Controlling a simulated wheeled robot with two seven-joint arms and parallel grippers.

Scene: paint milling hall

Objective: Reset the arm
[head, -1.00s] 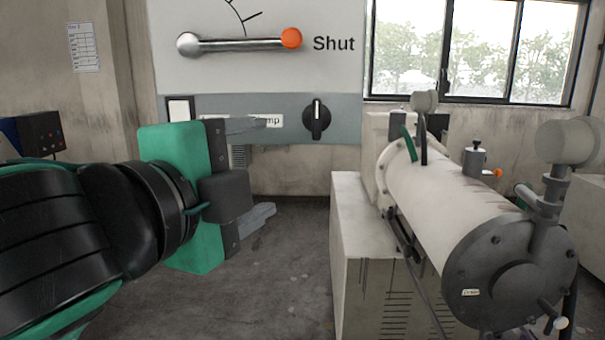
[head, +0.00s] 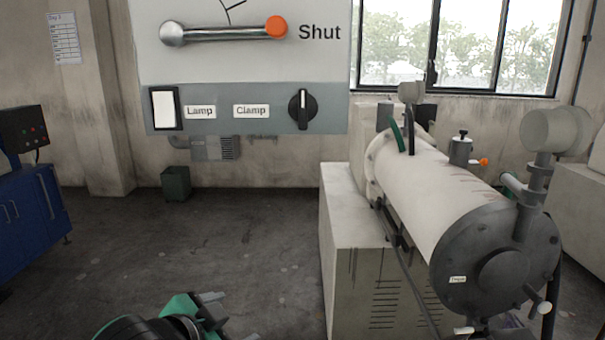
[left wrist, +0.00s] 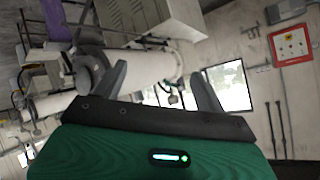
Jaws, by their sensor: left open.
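My left gripper (head: 228,316) is low at the bottom edge of the head view, left of the milling machine and well below the wall panel. Its two fingers also show in the left wrist view (left wrist: 158,88), spread apart with nothing between them. Most of the left arm is out of the head view. My right gripper is in neither view.
A panel (head: 240,70) carries an orange-knobbed lever (head: 225,32) beside the word "Shut", a white switch (head: 164,107) and a black knob (head: 302,109). The mill cylinder (head: 440,185) lies over a pale cabinet (head: 345,250) at right. A blue cabinet (head: 30,220) stands left.

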